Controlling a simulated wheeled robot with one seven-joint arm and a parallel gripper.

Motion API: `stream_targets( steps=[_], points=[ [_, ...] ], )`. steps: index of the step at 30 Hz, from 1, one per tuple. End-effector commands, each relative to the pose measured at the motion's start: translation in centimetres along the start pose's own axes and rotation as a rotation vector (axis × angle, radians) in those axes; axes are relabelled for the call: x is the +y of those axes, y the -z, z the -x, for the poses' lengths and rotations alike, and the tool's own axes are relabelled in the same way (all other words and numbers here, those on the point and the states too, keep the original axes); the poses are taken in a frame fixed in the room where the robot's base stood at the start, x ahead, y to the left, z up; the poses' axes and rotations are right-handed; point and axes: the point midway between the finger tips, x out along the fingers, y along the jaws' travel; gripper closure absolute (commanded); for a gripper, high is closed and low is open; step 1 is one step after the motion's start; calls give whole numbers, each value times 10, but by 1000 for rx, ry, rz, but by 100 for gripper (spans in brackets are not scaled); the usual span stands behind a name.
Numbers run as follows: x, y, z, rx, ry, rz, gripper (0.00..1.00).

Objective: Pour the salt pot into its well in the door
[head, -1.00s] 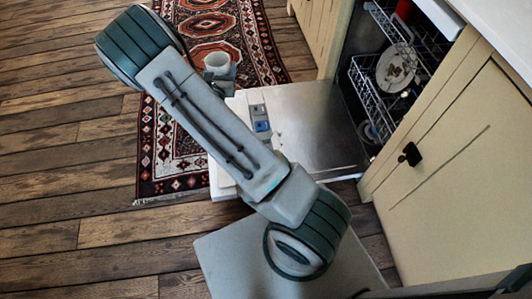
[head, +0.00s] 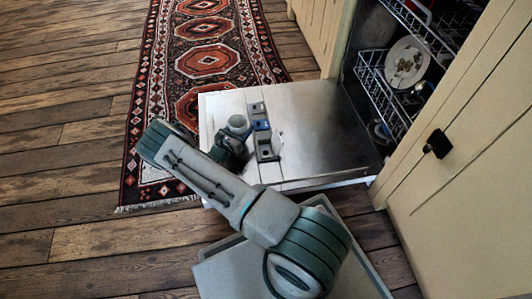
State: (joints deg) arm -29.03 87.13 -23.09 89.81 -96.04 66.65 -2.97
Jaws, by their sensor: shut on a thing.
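The dishwasher door (head: 315,115) lies folded down flat, its steel inner face up. A grey strip of wells (head: 266,149) with a blue part in the middle runs along it; I cannot tell which well is for salt. The pale salt pot (head: 238,122) is just left of the strip, above the door, and seems tilted toward it. My gripper (head: 240,138) is shut on the pot; its fingers are mostly hidden by the wrist. I cannot see whether salt is flowing.
The open dishwasher has racks (head: 385,92) with a dirty plate (head: 407,62) at the right. A cream cabinet (head: 460,180) with a black knob (head: 438,144) stands right of the door. A patterned rug (head: 165,90) lies on the wooden floor at left.

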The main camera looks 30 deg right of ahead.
Motion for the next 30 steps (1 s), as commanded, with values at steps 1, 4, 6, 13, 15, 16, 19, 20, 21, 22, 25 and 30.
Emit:
stream_targets(
  steps=[1, 4, 6, 13, 15, 16, 19, 20, 21, 22, 25, 30],
  points=[
    [0, 6, 0, -1, 4, 0, 63],
    [-1, 9, 0, -1, 8, 0, 63],
    [-1, 8, 0, -1, 8, 0, 63],
    [-2, 8, 0, 1, 7, -8, 63],
    [-2, 9, 0, 4, 7, -21, 63],
    [-3, 9, 0, 6, 7, -29, 63],
    [-4, 11, -1, 14, 7, -62, 63],
    [-5, 12, -1, 17, 7, -73, 63],
    [-5, 12, -1, 21, 7, -91, 63],
    [-6, 13, -1, 24, 6, -105, 63],
    [-8, 16, -1, 35, 5, -155, 63],
    [-14, 13, -3, 52, 6, -238, 63]
  ],
)
